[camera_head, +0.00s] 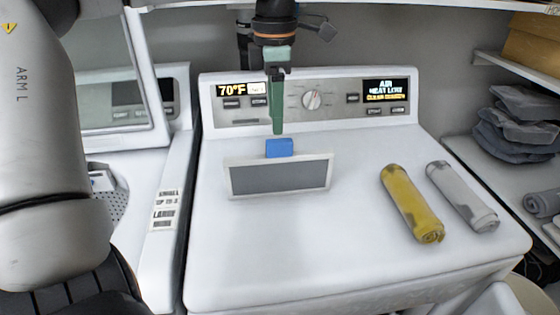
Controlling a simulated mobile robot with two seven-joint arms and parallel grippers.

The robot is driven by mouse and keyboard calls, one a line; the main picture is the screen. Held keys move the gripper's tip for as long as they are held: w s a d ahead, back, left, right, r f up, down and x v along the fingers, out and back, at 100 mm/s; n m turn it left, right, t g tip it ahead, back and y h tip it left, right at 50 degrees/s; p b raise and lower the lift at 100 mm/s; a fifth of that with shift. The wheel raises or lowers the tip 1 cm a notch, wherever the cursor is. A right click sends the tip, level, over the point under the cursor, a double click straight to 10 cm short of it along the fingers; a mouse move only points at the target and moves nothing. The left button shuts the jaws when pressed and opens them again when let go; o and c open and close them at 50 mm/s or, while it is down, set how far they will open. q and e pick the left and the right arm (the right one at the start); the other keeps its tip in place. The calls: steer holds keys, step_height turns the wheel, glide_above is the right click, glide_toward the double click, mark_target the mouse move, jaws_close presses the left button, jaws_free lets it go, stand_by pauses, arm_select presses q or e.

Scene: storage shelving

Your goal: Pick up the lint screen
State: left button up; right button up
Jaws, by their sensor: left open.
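The lint screen (279,177) has a dark grey mesh in a white frame, with a blue tab (280,148) at its top edge. It stands tilted on the white dryer top (330,255), with its tab toward the control panel. My left gripper (278,129) points down from above, with its green fingers seen edge-on just above and behind the blue tab. It is open and holds nothing. A small gap shows between the fingertips and the tab, though the depth is hard to judge. My right gripper is out of view.
A yellow roll (411,203) and a grey roll (462,196) lie right of the screen. The control panel (335,98) rises behind. A washer (150,190) with a raised lid adjoins on the left. Shelves with folded dark cloth (515,125) stand right. The dryer's front area is clear.

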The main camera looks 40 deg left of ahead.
mark_target(276, 139)
arm_select(q)
step_height(276, 139, down, 7)
steer(key=shift+f, duration=0.1)
steer(key=shift+d+f, duration=0.25)
steer(key=shift+f, duration=1.1)
steer(key=shift+d+f, duration=0.2)
steer(key=shift+f, duration=1.1)
steer(key=shift+c, duration=0.2)
jaws_close()
steer(key=shift+r, duration=0.1)
